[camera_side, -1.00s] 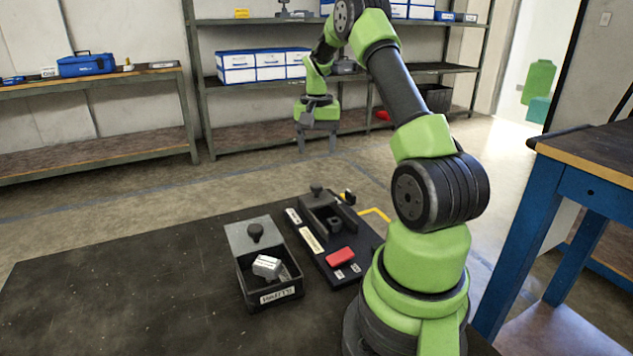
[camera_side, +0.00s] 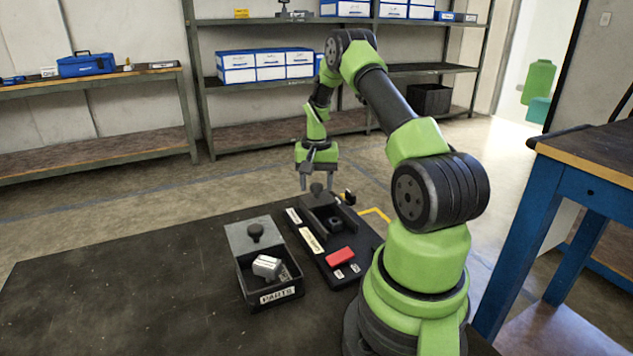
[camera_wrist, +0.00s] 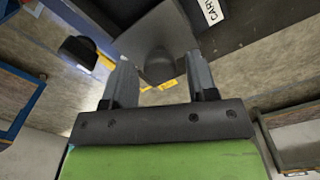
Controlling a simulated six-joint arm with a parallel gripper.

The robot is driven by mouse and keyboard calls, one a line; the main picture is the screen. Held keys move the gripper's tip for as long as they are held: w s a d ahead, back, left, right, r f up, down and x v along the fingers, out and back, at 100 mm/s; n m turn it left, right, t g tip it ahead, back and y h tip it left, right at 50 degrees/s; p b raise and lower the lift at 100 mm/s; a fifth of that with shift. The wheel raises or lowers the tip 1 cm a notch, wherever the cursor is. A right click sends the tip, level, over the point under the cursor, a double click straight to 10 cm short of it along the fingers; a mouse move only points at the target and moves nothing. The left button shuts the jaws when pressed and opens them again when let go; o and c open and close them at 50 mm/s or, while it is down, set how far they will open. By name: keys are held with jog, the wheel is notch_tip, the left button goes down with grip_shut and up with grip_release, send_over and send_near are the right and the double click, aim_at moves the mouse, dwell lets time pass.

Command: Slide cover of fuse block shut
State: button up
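The fuse block (camera_side: 322,230) is on the black base plate, with an open recess behind the red piece. Its grey sliding cover (camera_side: 318,200) is at the far end and carries a dark knob (camera_side: 317,189). In the wrist view the knob (camera_wrist: 159,66) stands on the grey cover (camera_wrist: 150,35), between my fingers. My gripper (camera_side: 316,182) is over the far end of the block, fingers pointing down. In the wrist view my gripper (camera_wrist: 160,78) is open, with gaps showing beside the knob. Exact fingertip height is hard to tell.
A box labelled PARTS (camera_side: 279,295), with a knobbed grey lid (camera_side: 250,234) partly back and a light-grey part (camera_side: 267,267) inside, stands left of the block. A red piece (camera_side: 340,256) is at the near end. A black-and-yellow fitting (camera_side: 349,197) is close right of the cover.

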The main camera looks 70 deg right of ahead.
grip_shut()
jog(key=shift+s+a, duration=3.2)
jog(key=shift+s, duration=0.05)
jog(key=shift+o, duration=1.1)
grip_release()
notch_tip(320, 180, up, 10)
